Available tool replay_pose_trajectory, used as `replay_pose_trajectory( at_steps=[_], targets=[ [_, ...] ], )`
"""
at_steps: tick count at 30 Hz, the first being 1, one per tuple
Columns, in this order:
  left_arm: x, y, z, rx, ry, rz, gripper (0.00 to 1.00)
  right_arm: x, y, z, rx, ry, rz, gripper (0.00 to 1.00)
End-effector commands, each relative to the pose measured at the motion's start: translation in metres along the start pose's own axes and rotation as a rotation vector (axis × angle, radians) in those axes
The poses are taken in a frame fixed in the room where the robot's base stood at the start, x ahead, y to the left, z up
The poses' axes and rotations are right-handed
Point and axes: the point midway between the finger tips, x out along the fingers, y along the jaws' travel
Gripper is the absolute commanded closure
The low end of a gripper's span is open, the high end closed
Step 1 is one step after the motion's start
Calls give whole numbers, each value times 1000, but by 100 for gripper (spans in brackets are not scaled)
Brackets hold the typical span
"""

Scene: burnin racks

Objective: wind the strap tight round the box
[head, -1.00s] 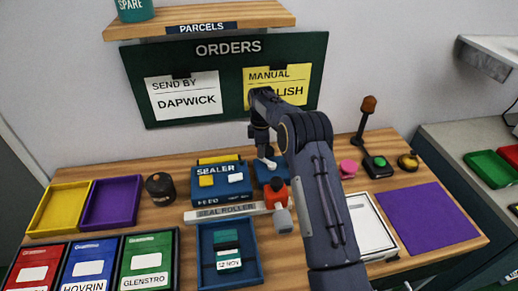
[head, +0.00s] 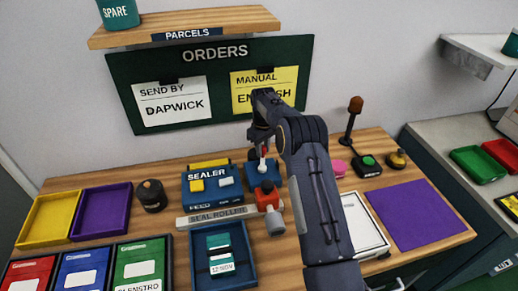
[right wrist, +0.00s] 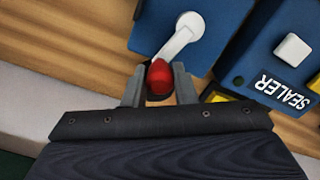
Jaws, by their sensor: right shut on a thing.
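My right gripper (head: 262,147) is over a small blue crank unit (head: 270,179) beside the sealer. In the right wrist view its fingers (right wrist: 158,80) are on either side of the red knob (right wrist: 159,73) at the end of the white crank arm (right wrist: 182,37). The gripper is shut on this knob. The blue base (right wrist: 160,22) lies under the arm. Teal boxes (head: 219,241) lie in a blue tray (head: 249,270), one with a "12 NOV" label. I cannot make out a strap. My left gripper is out of view.
A red-topped part (head: 267,196) sits close by my right arm. A purple mat (head: 412,214) at right is bare.

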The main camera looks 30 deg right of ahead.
Motion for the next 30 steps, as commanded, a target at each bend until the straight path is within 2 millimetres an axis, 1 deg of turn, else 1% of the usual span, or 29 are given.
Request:
replay_pose_trajectory(
  at_steps=[3, 12, 30],
  targets=[
    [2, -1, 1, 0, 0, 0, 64, -1, 6, 5, 111, 2, 3, 98],
    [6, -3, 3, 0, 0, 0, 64, -1, 13, 17, 397, 4, 2, 98],
    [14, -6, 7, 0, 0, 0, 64, -1, 16, 45, 932, 4, 1, 98]
  ],
)
